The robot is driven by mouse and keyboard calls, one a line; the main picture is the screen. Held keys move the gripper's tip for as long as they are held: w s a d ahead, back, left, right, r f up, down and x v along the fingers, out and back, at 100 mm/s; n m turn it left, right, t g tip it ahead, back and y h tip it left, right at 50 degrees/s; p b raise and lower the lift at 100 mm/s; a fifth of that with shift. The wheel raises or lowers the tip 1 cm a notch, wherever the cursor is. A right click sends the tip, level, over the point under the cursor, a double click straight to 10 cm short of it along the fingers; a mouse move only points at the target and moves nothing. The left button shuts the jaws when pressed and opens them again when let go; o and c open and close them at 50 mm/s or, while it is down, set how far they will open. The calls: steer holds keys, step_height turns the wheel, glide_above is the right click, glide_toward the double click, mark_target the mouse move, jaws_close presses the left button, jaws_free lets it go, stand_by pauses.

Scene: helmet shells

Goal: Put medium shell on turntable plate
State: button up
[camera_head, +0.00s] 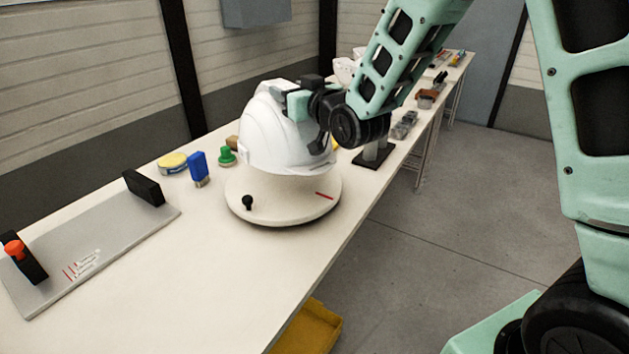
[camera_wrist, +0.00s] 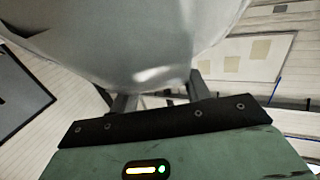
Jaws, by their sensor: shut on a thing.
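A white helmet shell (camera_head: 270,135) is over the round cream turntable plate (camera_head: 270,204). I cannot tell whether its lower edge touches the plate. The plate has a black knob (camera_head: 248,203) at its front and a red mark at its right. My gripper (camera_head: 308,98) is at the upper right side of the shell and shut on it; the fingertips are partly hidden in the head view. In the wrist view the shell (camera_wrist: 130,40) fills the top middle, with my gripper (camera_wrist: 155,95) fingers against its lower edge.
A grey metal plate (camera_head: 100,240) with black blocks lies at the left of the table. A blue item (camera_head: 198,168), a green knob (camera_head: 227,156) and a yellow disc (camera_head: 172,161) stand behind the turntable. More white shells (camera_head: 344,70) and small parts sit farther back. A yellow bin (camera_head: 310,328) is below the table.

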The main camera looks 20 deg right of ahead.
steer(key=f, duration=0.5)
steer(key=shift+d, duration=0.3)
steer(key=shift+f, duration=2.45)
steer(key=shift+f, duration=0.15)
steer(key=o, duration=1.2)
steer(key=shift+s, duration=0.1)
steer(key=shift+c, duration=0.2)
